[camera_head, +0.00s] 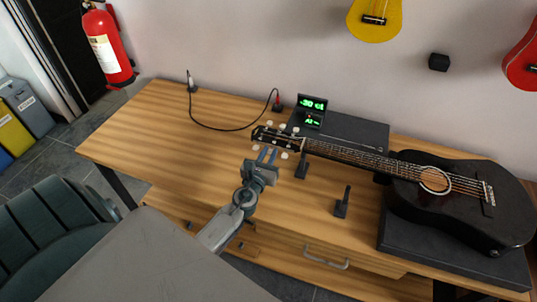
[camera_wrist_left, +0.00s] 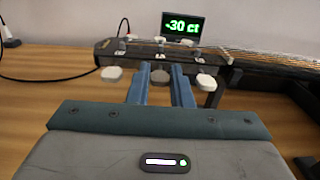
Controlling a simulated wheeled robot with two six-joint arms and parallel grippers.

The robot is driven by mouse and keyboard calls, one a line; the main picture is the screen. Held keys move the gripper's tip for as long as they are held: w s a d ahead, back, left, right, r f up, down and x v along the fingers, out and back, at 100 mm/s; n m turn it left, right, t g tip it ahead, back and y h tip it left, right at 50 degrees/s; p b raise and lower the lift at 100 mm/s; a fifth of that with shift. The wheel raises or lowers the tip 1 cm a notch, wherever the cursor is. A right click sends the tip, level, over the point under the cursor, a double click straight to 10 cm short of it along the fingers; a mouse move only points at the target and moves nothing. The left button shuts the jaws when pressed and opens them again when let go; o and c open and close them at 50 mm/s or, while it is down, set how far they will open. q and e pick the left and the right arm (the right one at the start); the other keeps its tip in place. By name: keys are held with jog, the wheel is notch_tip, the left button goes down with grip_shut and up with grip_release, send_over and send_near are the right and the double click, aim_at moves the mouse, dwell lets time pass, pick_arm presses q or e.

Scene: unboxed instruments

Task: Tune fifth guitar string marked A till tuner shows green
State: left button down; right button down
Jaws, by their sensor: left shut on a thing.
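The black guitar (camera_head: 465,205) lies with its body at the right and its headstock (camera_head: 280,138) pointing left. The headstock also shows in the left wrist view (camera_wrist_left: 140,53), with white tuning pegs along its near side. My left gripper (camera_head: 267,156) is at the headstock's near edge. Its blue fingers are shut on the middle near-side tuning peg (camera_wrist_left: 160,75), with one peg free on each side. String letters are too small to read. The tuner (camera_head: 310,111) behind the headstock shows green characters; in the left wrist view its screen (camera_wrist_left: 183,27) reads -30 ct. My right gripper is out of view.
A black cable (camera_head: 225,129) curves across the wooden table (camera_head: 145,125) behind the headstock. Black supports (camera_head: 302,167) (camera_head: 342,203) stand near the neck. A dark flat case (camera_head: 350,130) lies behind the neck. The table's left part is clear.

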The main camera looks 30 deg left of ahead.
pick_arm(q)
jog(key=shift+f+n, duration=0.1)
jog(key=shift+n, duration=0.2)
jog(key=n+b, duration=0.5)
jog(key=n, duration=0.6)
jog(key=shift+a+b, duration=0.15)
jog(key=shift+b, duration=0.2)
jog(key=c, duration=1.3)
grip_release()
jog(key=shift+s, duration=0.2)
